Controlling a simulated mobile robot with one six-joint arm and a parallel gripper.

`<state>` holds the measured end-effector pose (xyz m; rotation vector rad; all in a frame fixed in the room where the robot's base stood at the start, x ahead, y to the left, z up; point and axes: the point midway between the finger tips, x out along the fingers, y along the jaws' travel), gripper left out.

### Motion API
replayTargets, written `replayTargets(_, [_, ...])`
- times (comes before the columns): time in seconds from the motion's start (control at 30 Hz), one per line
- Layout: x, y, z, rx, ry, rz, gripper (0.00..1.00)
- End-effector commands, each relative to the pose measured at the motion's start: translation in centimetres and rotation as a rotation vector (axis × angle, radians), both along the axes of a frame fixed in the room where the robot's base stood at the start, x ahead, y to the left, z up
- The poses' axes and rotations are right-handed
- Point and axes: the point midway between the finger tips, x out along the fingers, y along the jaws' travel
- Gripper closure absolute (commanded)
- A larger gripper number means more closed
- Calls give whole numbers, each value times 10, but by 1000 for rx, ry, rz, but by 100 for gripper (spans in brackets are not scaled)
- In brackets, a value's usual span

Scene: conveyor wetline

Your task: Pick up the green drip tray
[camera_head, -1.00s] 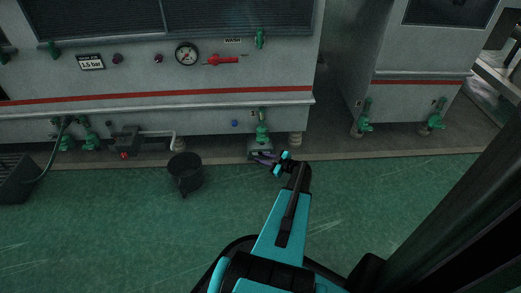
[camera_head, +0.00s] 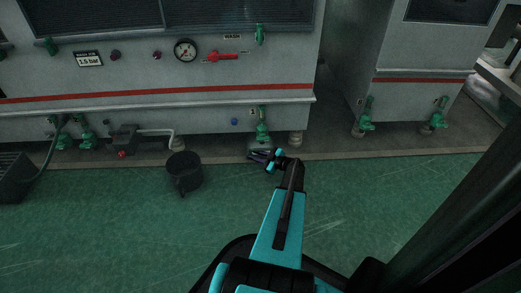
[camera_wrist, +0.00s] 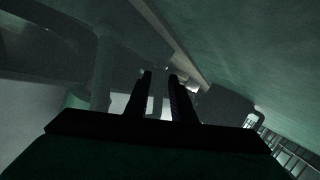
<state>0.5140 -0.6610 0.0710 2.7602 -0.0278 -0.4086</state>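My gripper (camera_head: 254,155) is low at the foot of the large grey machine, under a green valve (camera_head: 262,133). A small, pale grey-green tray-like shape (camera_head: 258,143) shows just behind the fingertips, below that valve; it is partly hidden and too dark to make out clearly. In the wrist view my gripper's two dark fingers (camera_wrist: 160,85) stand apart with a gap between them. A pale patch (camera_wrist: 121,104) shows beside and behind the fingers, but I cannot tell whether it is the tray. I see nothing clearly held.
A black bucket (camera_head: 184,172) stands on the green floor left of my gripper. A black crate (camera_head: 14,178) with a hose is at the far left. A machine foot (camera_head: 295,138) is close to the right of the valve. The front floor is clear.

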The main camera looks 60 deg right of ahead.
Motion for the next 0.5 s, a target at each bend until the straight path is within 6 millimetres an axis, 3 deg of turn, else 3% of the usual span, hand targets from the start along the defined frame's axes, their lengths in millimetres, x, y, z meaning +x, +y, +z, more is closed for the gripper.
replayTargets(0.17, [10, -1, -4, 0, 0, -1, 78])
replayTargets(0.5, [11, -1, -3, 0, 0, -1, 78])
